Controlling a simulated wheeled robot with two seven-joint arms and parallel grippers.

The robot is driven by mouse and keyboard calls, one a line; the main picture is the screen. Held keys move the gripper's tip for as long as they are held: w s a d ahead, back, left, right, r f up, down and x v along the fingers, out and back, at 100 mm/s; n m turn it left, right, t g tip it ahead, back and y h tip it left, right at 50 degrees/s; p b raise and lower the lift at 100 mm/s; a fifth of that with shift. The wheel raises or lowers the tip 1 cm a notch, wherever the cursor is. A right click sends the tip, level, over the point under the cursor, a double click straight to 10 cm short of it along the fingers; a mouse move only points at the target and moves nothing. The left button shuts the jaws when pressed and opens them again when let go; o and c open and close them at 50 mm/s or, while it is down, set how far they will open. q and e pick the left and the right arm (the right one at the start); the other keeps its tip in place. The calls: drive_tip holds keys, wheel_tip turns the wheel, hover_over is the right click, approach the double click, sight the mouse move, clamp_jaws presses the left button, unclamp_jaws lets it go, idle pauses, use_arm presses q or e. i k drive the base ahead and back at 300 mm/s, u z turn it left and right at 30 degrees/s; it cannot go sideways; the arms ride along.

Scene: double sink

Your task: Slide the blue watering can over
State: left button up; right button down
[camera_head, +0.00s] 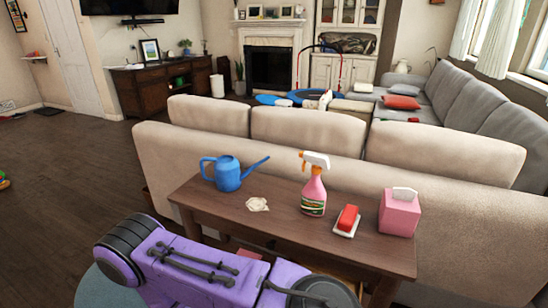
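The blue watering can (228,177) stands upright near the left end of a dark wooden console table (285,223). Its spout points to the right and its handle is on the left. Nothing of mine is seen touching it. A purple and black link of mine crosses the bottom of the view in front of the table, apart from the can in the picture. Neither my left nor my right gripper shows in this view.
A crumpled pale paper (257,204) lies right of the can. A beige sofa (200,150) stands behind the table.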

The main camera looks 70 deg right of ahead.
sight(228, 178)
drive_tip(key=k, duration=0.1)
drive_tip(key=z, duration=1.35)
